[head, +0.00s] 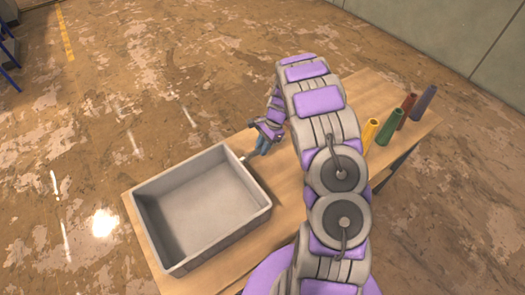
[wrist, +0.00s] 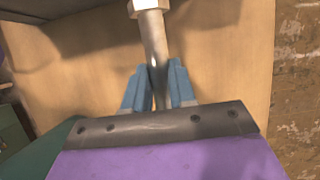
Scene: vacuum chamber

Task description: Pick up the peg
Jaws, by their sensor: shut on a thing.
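The peg (wrist: 153,32) is a shiny metal rod with a pale hexagonal head, seen at the top middle of the wrist view. My gripper (wrist: 157,82) has its blue fingers shut on the peg's shaft, with the head sticking out beyond the fingertips. In the head view my gripper (head: 260,146) is just right of the grey bin's upper right corner, over the table. A small pale end of the peg (head: 243,158) shows there beside the fingers. The shaft's lower end is hidden between the fingers.
An empty grey open bin (head: 200,205) stands on the left of the wooden table (head: 283,178). My arm covers the table's middle.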

